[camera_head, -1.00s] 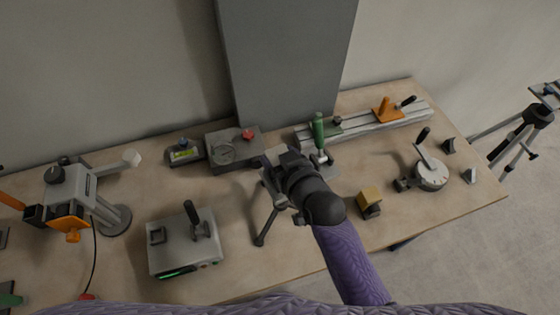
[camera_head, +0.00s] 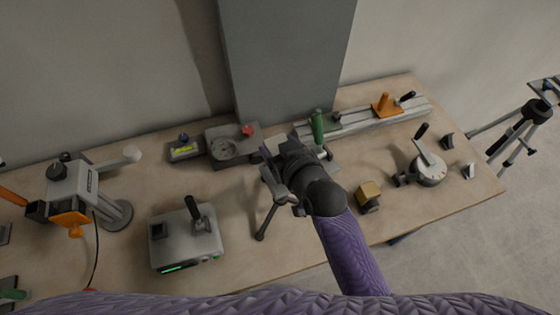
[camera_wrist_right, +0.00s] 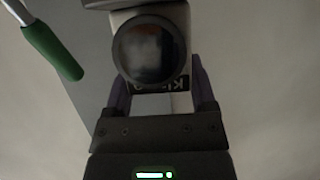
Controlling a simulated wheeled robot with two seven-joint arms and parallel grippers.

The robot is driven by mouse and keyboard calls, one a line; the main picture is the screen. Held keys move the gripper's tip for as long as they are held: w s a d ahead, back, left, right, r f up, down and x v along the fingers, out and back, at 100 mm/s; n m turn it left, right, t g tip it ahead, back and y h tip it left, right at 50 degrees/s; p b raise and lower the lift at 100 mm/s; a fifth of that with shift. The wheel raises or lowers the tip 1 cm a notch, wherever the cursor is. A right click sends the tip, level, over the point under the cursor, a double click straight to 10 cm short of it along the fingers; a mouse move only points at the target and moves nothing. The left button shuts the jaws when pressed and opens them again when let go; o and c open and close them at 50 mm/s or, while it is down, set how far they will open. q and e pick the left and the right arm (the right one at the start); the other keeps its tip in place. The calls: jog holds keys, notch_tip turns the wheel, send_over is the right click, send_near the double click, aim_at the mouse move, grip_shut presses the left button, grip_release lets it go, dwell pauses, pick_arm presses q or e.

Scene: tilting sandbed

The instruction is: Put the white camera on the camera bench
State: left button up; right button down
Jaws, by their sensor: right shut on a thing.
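In the right wrist view the white camera (camera_wrist_right: 183,18), with a dark round lens and a black label, sits between the purple fingers of my right gripper (camera_wrist_right: 158,82), which is shut on it. In the head view my right gripper (camera_head: 275,160) hangs over the back middle of the table, and its wrist hides nearly all of the camera. A silver rail bench (camera_head: 375,122) with orange and green clamps stands at the back right; I cannot tell if it is the camera bench. My left gripper is out of view.
A grey box (camera_head: 232,145) with a red knob is behind left; a switch box (camera_head: 185,240) is front left.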

notch_tip(320, 180, down, 3)
jog(key=shift+r, duration=0.2)
jog(key=shift+f, duration=0.6)
grip_release()
jog(key=shift+f+b, duration=0.2)
jog(key=shift+b, duration=0.3)
jog(key=p+v, duration=0.2)
jog(key=v, duration=0.8)
jog(key=s+d+f+m+g+h, duration=0.15)
jog(key=s+d+f+g, duration=0.35)
jog(key=f, duration=0.7)
jog(key=s+d+f+m+g+h, duration=0.1)
jog(key=s+d+f+h, duration=0.4)
jog(key=f, duration=0.6)
jog(key=s+d+f+g, duration=0.1)
jog(key=s+f+g, duration=0.1)
jog(key=s, duration=0.6)
jog(key=s+d+f+g, duration=0.2)
jog(key=s+f, duration=0.3)
jog(key=s, duration=0.3)
jog(key=shift+f+g, duration=0.2)
jog(key=shift+g, duration=0.3)
